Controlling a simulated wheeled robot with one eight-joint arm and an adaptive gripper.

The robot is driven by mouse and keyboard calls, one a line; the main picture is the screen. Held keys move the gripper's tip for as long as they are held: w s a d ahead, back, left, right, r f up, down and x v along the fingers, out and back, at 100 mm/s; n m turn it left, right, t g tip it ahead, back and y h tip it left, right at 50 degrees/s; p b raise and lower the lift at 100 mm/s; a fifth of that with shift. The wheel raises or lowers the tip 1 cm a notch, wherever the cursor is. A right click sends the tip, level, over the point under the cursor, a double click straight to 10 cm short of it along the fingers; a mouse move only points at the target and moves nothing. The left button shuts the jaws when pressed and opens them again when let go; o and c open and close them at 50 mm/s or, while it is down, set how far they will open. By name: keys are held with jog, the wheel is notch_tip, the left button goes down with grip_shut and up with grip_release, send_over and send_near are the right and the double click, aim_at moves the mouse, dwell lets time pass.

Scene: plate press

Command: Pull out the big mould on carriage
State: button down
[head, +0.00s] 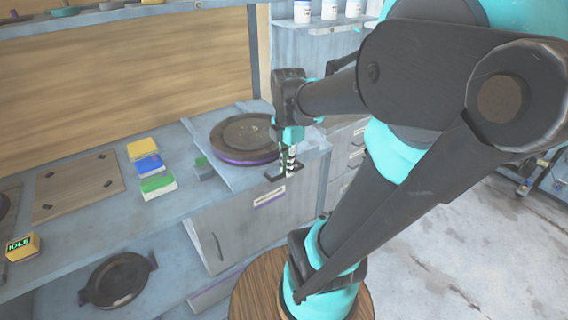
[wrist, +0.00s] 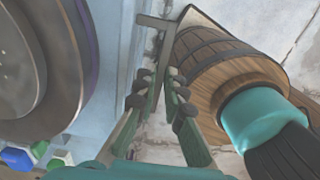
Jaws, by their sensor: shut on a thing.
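The big mould (head: 232,132) is a dark round plate with a purple lower rim. It lies flat on the pale blue carriage (head: 207,146) at the right end of the bench. It also shows in the wrist view (wrist: 30,70), left of my fingers. My gripper (head: 288,168) points down at the carriage's front edge, just in front of the mould. In the wrist view, my gripper (wrist: 158,80) is shut on a dark bar-like handle (wrist: 165,22), whose crossbar shows beyond the fingertips. The gripped part is mostly hidden between the fingers.
Yellow, blue and green blocks (head: 150,166) sit on the bench left of the mould. A smaller dark mould (head: 118,280) lies on a lower shelf. A yellow box reading IDLE (head: 22,246) stands at far left. Open concrete floor (head: 450,250) lies right.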

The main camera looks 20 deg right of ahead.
jog(key=c, duration=1.9)
grip_release()
jog(key=shift+r, duration=0.1)
notch_tip(320, 180, up, 12)
jog(key=shift+f, duration=0.1)
